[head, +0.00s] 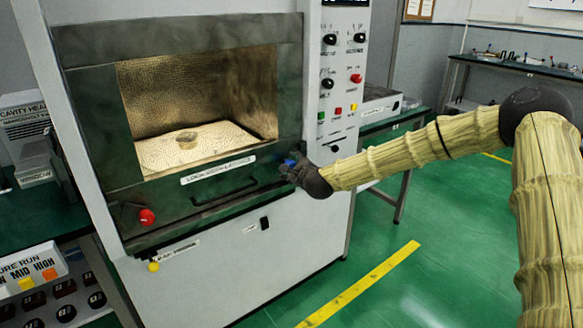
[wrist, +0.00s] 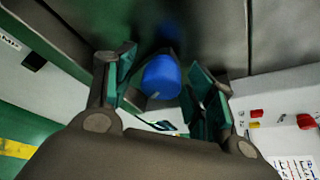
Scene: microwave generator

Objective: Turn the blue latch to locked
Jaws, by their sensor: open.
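The blue latch (wrist: 161,77) is a round blue knob on the microwave's dark front. In the wrist view it sits between the two fingers of my gripper (wrist: 165,95), which are open with a gap on each side of it. In the head view my gripper (head: 297,172) is at the right side of the door, over the latch (head: 289,163), and hides most of it. Which way the latch is turned cannot be told. The microwave door (head: 85,105) looks closed, with a mesh window.
A red knob (head: 147,216) is at the door's lower left, and a dark handle (head: 225,188) runs along its lower edge. A control panel (head: 340,90) with knobs and buttons rises right of the door. Benches stand left and right. Green floor in front is clear.

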